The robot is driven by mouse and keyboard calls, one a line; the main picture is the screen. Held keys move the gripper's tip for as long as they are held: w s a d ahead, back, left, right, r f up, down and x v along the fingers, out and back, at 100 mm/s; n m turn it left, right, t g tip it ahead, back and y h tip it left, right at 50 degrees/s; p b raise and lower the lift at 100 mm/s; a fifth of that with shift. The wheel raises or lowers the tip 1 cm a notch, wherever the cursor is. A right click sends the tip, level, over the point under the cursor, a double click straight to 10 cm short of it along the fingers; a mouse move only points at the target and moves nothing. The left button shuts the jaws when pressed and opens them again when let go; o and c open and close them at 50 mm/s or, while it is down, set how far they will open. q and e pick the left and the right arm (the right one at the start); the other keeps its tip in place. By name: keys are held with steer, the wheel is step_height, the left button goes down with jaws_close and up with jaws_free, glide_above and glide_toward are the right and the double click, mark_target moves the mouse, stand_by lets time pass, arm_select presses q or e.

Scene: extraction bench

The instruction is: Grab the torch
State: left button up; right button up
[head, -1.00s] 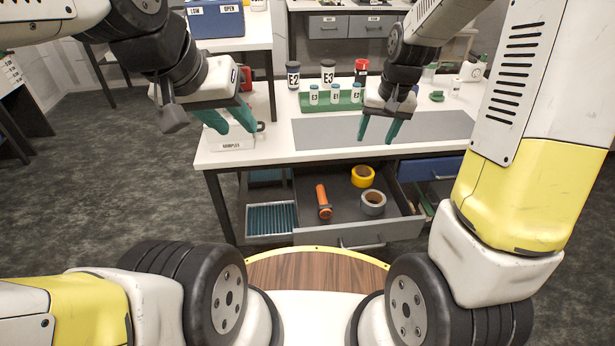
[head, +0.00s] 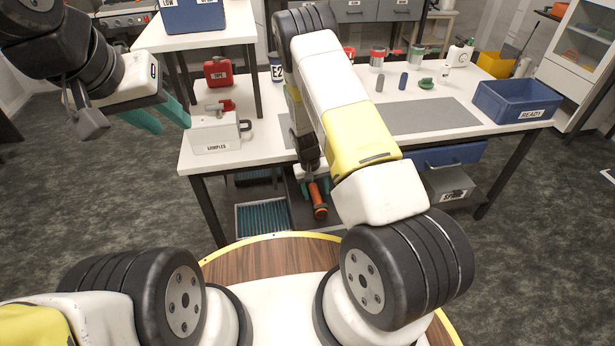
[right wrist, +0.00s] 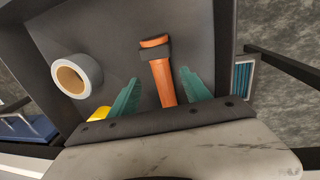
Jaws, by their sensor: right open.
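The torch (head: 318,198) is an orange cylinder with a dark band near one end. It lies in the open grey drawer (right wrist: 110,35) under the bench. In the right wrist view the torch (right wrist: 162,75) lies between the two teal fingers of my right gripper (right wrist: 158,95), which is open with a gap on both sides. In the head view my right arm covers most of the drawer and much of that gripper (head: 312,187). My left gripper (head: 160,115) hangs above the floor left of the bench, its teal fingers apart and empty.
A grey tape roll (right wrist: 77,76) and a yellow tape roll (right wrist: 99,113) share the drawer. A white SAMPLES box (head: 215,135) stands on the bench's left end, a blue READY bin (head: 515,101) on its right. A closed blue drawer (head: 448,156) is at the right.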

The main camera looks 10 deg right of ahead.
mark_target(318, 201)
steer(key=f, duration=0.5)
steer(key=shift+s+d+f, duration=0.2)
steer(key=shift+d+f, duration=0.1)
steer(key=shift+f, duration=0.05)
jaws_close()
